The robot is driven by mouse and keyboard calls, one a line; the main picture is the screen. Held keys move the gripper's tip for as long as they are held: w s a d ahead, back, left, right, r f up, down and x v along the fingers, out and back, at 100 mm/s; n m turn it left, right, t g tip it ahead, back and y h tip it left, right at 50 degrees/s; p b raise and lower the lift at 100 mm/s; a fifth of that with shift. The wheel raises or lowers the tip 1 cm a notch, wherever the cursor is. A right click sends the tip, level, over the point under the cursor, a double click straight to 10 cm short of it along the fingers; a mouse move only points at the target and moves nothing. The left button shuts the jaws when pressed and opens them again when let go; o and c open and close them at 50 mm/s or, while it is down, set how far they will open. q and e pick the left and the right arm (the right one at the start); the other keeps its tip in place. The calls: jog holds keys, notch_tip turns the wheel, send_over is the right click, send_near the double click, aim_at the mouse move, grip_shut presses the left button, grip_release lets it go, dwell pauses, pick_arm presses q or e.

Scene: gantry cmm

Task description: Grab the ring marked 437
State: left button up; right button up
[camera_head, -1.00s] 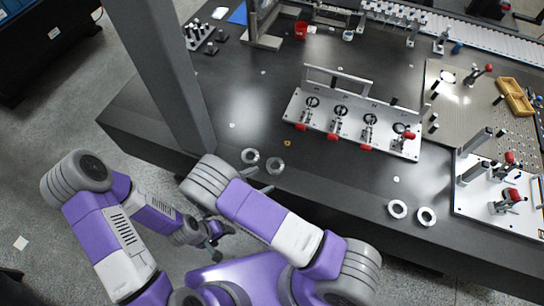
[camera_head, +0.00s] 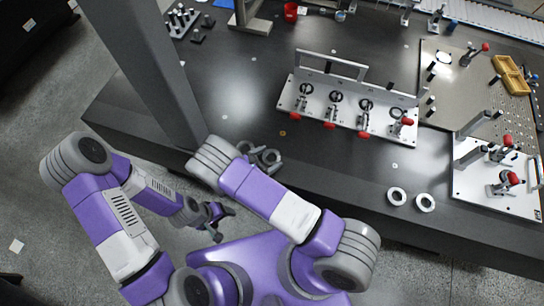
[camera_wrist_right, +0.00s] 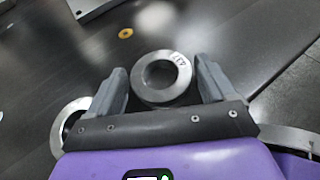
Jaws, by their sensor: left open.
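A grey metal ring (camera_wrist_right: 161,78) lies between the fingers of my right gripper (camera_wrist_right: 161,84), which is open with a finger on each side. Its rotated marking looks like 437. In the head view this ring (camera_head: 271,157) is partly covered by the right gripper (camera_head: 262,157). A second ring (camera_wrist_right: 70,122) lies to the left, partly hidden by the gripper; its marking does not show. Two more rings, one (camera_head: 397,196) beside the other (camera_head: 425,202), lie further right on the dark table. My left gripper (camera_head: 218,222) is open and empty, off the table's front edge.
A white fixture plate with red-tipped clamps (camera_head: 345,110) stands behind the rings. A small orange washer (camera_head: 282,133) lies between. A grey column (camera_head: 150,70) rises at the left. Another clamp plate (camera_head: 490,190) is at the right. The table between the ring pairs is clear.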

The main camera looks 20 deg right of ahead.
jog(key=c, duration=1)
